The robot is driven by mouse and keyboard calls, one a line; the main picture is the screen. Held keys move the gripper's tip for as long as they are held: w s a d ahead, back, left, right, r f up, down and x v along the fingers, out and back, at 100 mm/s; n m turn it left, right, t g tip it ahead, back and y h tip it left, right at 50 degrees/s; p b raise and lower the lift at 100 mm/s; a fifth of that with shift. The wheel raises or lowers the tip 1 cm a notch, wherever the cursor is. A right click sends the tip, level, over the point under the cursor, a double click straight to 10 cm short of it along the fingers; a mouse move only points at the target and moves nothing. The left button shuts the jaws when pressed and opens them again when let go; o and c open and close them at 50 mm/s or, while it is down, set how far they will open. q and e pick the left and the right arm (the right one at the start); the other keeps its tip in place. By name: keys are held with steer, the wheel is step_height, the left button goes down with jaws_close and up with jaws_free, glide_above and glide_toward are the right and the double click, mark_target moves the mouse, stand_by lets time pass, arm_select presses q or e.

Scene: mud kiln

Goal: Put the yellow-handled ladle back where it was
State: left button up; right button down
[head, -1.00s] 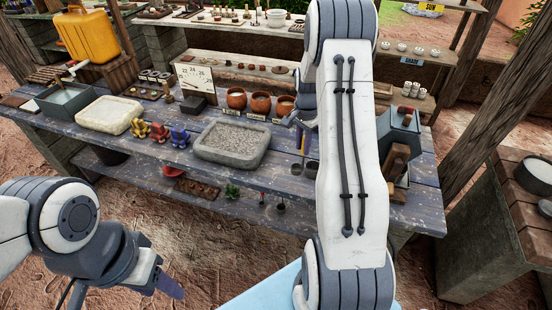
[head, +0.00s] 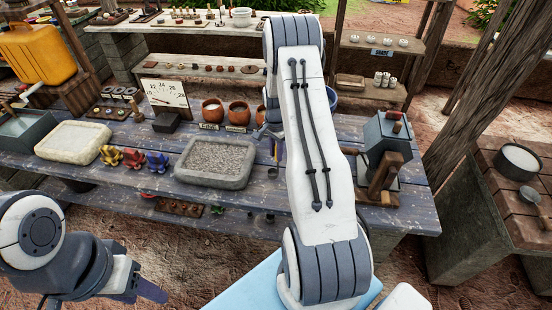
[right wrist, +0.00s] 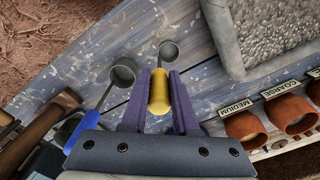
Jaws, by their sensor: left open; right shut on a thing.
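The yellow-handled ladle (right wrist: 159,92) is in the right wrist view, its handle between the two purple fingers of my right gripper (right wrist: 158,88). The gripper is shut on that handle, and the small grey bowl points away over the blue-grey table. I cannot tell whether the bowl touches the table. The blue-handled ladle (right wrist: 122,73) lies just left of the fingers. In the head view my right gripper (head: 274,142) is over the table right of the grey stone basin, partly hidden by my arm. My left gripper (head: 152,290) is open and empty, low in front of the table.
The stone basin (head: 186,177) with gravel is left of my right gripper. Terracotta pots (head: 238,112) with labels stand behind. A grey box-like device (head: 388,135) with wooden parts is on the table's right end. A brick-topped stand (head: 505,190) is further right.

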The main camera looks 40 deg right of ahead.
step_height(320, 180, down, 3)
steer(key=shift+r+p, duration=0.2)
steer(key=shift+p, duration=0.25)
steer(key=shift+f, duration=0.6)
steer(key=c, duration=0.7)
jaws_free()
steer(key=shift+s, duration=0.1)
